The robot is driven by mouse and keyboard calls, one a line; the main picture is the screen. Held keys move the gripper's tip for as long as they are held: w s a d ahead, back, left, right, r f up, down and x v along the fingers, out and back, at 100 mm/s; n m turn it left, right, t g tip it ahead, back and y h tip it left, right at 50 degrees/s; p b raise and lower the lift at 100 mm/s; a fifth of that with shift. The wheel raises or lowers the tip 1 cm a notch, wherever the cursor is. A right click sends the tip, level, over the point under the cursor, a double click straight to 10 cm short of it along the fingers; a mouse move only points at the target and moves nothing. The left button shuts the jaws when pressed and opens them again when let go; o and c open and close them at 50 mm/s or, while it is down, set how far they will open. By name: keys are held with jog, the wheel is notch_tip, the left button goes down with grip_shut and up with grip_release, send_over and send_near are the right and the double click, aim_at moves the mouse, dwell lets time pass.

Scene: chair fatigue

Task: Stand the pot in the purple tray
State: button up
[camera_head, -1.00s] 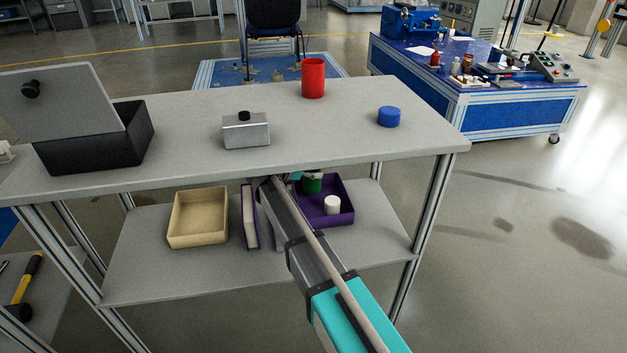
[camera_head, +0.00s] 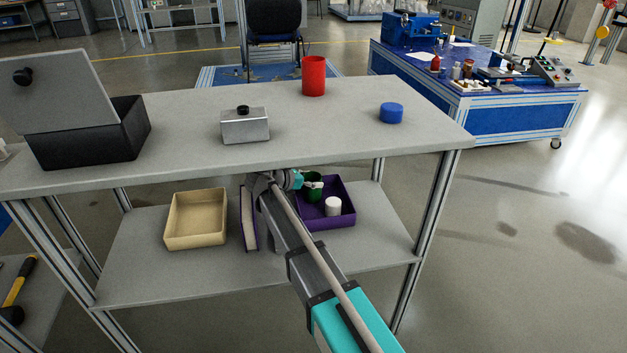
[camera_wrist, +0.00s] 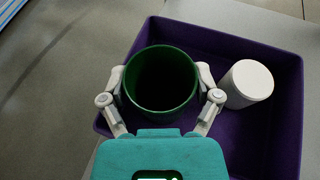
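The green pot (camera_wrist: 162,82) is upright between the fingers of my gripper (camera_wrist: 161,88), which appear to touch it on both sides. The pot also shows in the head view (camera_head: 314,188), below the tabletop. It is over or inside the left part of the purple tray (camera_wrist: 283,135), which sits on the lower shelf and also shows in the head view (camera_head: 341,187). I cannot tell whether the pot's base touches the tray floor.
A white cylinder (camera_wrist: 248,83) stands in the tray, right of the pot. Left of my arm on the shelf are a purple-and-white upright item (camera_head: 249,218) and a beige bin (camera_head: 195,220). The tabletop (camera_head: 190,103) overhangs the shelf.

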jog(key=shift+o, duration=0.6)
jog(key=shift+r, duration=0.25)
jog(key=p+v, duration=0.5)
jog(key=v, duration=0.7)
